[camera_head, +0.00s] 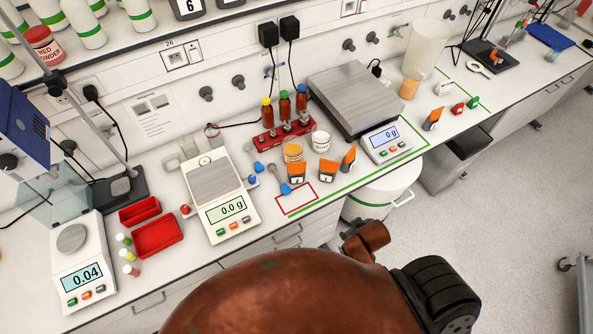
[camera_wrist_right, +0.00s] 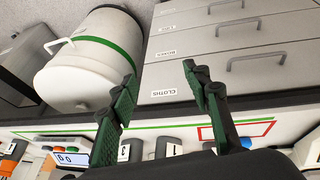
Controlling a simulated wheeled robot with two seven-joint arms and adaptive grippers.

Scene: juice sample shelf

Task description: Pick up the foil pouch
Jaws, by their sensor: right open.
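I cannot single out a foil pouch for certain. Small upright orange-and-dark packs with white labels stand near the bench's front edge in the head view: a left one (camera_head: 297,172), a middle one (camera_head: 327,171) and a right one (camera_head: 349,157). A similar pack (camera_head: 433,119) stands farther right. My right gripper (camera_wrist_right: 159,72) shows in the wrist view with its two dark fingers spread and nothing between them. Dark labelled items (camera_wrist_right: 168,147) show beyond its palm, partly hidden by it. My left gripper is not in view.
A red outlined square (camera_head: 296,198) on the bench is empty. A large scale (camera_head: 362,95), a small scale (camera_head: 229,211) and a red bottle rack (camera_head: 283,136) crowd the bench. A white bin (camera_wrist_right: 88,62) and drawers (camera_wrist_right: 230,50) stand below the bench edge.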

